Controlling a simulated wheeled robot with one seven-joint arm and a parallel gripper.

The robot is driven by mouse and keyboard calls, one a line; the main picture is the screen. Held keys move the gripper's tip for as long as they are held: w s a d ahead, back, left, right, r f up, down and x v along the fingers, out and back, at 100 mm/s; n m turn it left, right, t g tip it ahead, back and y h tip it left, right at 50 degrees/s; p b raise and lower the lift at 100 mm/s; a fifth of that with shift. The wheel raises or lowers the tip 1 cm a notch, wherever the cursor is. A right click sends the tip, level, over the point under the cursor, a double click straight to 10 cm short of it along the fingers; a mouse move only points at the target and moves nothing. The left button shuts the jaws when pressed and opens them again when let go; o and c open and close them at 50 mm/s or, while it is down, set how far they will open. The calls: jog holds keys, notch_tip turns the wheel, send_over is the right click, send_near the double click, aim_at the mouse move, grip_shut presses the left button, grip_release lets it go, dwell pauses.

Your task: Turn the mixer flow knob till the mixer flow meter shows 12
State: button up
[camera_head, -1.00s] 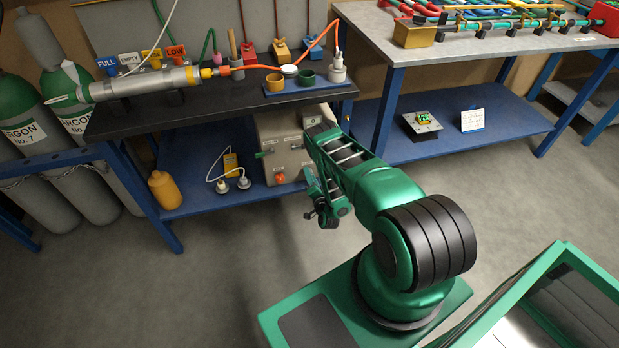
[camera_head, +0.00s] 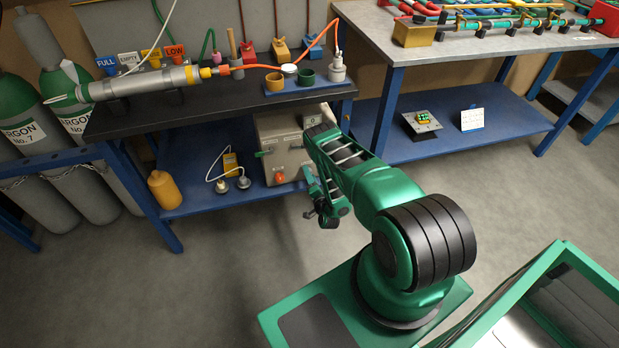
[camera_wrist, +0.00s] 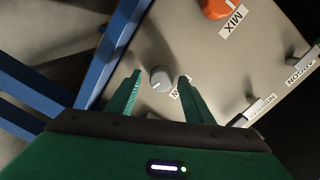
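A grey-white round knob (camera_wrist: 160,79) with a pointer mark stands on the pale panel in the wrist view. A label beside it is partly covered by a finger and cannot be read. My gripper (camera_wrist: 160,75) is open, with one green finger on each side of this knob and a visible gap to each. The pale mixer box (camera_head: 283,142) stands on the lower shelf in the head view, partly behind my arm. I cannot make out a flow meter reading in either view.
The panel also carries an orange knob (camera_wrist: 216,8) labelled MIX and grey valve handles at the right, one labelled ARGON. A blue bench leg (camera_wrist: 112,50) runs close at the left of the gripper. The black bench top (camera_head: 215,107) overhangs the box.

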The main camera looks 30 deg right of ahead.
jog(key=v, duration=1)
jog(key=shift+s, duration=0.4)
jog(key=shift+a, duration=0.1)
